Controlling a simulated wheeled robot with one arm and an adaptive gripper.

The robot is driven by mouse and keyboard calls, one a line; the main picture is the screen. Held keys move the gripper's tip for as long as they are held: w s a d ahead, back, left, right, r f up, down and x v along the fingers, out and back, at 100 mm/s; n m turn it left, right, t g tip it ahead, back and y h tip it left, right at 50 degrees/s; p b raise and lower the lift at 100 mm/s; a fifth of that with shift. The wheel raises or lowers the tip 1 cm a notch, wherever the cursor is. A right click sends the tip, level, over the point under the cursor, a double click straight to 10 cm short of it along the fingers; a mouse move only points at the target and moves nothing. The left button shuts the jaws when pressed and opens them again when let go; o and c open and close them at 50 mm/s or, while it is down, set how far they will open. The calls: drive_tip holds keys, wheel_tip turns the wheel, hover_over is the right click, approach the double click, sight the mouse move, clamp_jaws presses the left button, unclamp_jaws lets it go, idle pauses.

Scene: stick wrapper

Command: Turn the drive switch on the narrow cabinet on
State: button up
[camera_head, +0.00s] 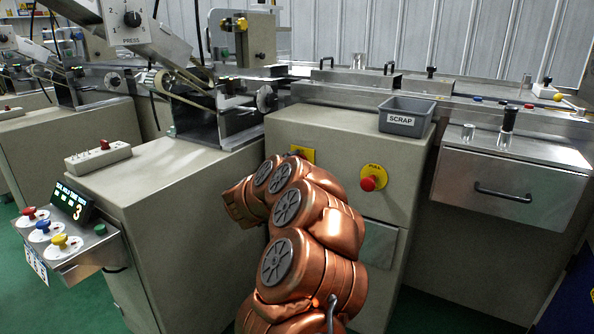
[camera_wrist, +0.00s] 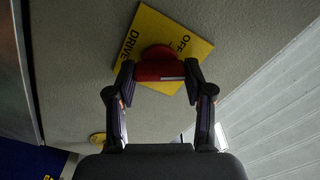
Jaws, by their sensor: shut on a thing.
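The drive switch is a red knob (camera_wrist: 158,62) on a yellow plate (camera_wrist: 196,50) that reads DRIVE and OFF in the wrist view. A pale pointer mark shows on the knob's lower right, towards the right fingertip. My gripper (camera_wrist: 160,77) has one finger on each side of the knob and is shut on it. In the head view only a corner of the yellow plate (camera_head: 308,153) shows on the narrow cabinet (camera_head: 345,130). My copper-coloured arm hides the knob and gripper there.
A red knob on a round yellow PULL plate (camera_head: 373,177) sits right of my arm. A grey SCRAP bin (camera_head: 406,117) stands on the cabinet top. A panel with coloured buttons (camera_head: 62,243) is at left. A drawer front with a black handle (camera_head: 510,185) is at right.

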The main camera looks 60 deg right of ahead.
drive_tip(key=shift+f+m+b, duration=0.15)
drive_tip(key=shift+m+b, duration=0.95)
drive_tip(key=shift+m, duration=0.4)
drive_tip(key=shift+f+m+b, duration=0.15)
drive_tip(key=shift+m+b, duration=0.9)
drive_tip(key=shift+m, duration=0.45)
drive_tip(key=shift+r, duration=0.1)
drive_tip(key=o, duration=1.2)
drive_tip(key=shift+c, duration=0.2)
drive_tip(key=shift+r, duration=0.1)
drive_tip(key=a, duration=1.2)
drive_tip(key=shift+s+m, duration=0.3)
